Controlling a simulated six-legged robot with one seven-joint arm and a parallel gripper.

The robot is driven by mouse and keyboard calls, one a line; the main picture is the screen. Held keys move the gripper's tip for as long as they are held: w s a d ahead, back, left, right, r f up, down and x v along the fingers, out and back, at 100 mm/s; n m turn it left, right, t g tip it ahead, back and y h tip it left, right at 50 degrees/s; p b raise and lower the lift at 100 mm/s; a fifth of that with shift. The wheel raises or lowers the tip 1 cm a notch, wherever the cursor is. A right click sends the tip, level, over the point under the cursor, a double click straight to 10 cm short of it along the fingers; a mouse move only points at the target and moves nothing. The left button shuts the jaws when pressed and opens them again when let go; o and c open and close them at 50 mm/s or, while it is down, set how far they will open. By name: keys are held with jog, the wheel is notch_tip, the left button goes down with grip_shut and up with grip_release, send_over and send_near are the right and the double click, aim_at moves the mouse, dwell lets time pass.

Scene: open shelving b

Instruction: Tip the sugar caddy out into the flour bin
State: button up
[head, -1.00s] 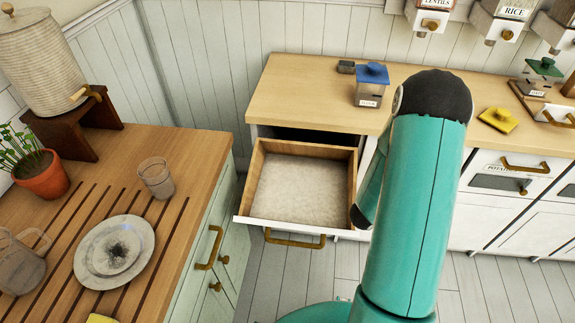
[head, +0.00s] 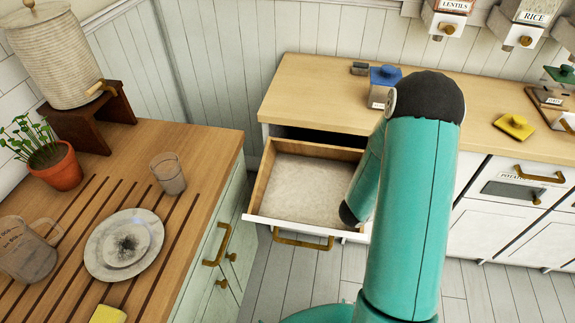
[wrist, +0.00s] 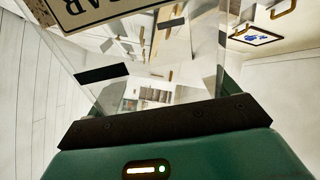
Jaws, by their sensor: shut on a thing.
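The flour bin (head: 306,187) is a pulled-out wooden drawer with a white front, filled with pale flour, in the head view. My teal arm crosses its right side and hides part of it. My gripper is hidden behind the arm there. In the wrist view my gripper (wrist: 137,48) is shut on the sugar caddy (wrist: 95,10).
A blue-lidded caddy (head: 383,88) and a small grey block (head: 359,68) stand on the counter above the drawer. A yellow lid (head: 515,126) lies further right.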

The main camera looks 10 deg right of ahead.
jog(key=w+a, duration=0.5)
jog(key=a, duration=0.3)
jog(key=shift+w, duration=0.25)
jog(key=shift+w+a+f, duration=0.1)
jog(key=shift+w+a, duration=0.15)
jog(key=shift+a, duration=0.1)
jog(key=shift+c, duration=0.7)
jog(key=shift+w+a, duration=0.15)
jog(key=shift+a, duration=0.05)
jog(key=c, duration=0.3)
jog(key=shift+w+a, duration=0.4)
jog(key=shift+a, duration=0.2)
jog(key=shift+w+a+f, duration=0.1)
jog(key=shift+w+a, duration=0.55)
jog(key=shift+a, duration=0.25)
jog(key=shift+w+a, duration=0.65)
jog(key=shift+a, duration=0.2)
jog(key=shift+w+a, duration=0.15)
jog(key=shift+a, duration=0.1)
jog(key=shift+w+a+r, duration=0.1)
jog(key=shift+w+a, duration=1.3)
jog(key=shift+a, duration=0.55)
jog(key=shift+w+a+r, duration=0.1)
jog(key=shift+w+a, duration=1.25)
jog(key=shift+a, duration=0.55)
jog(key=shift+w+a+r, duration=0.1)
jog(key=shift+w+a, duration=1.3)
jog(key=shift+a, duration=0.55)
jog(key=shift+m, duration=0.3)
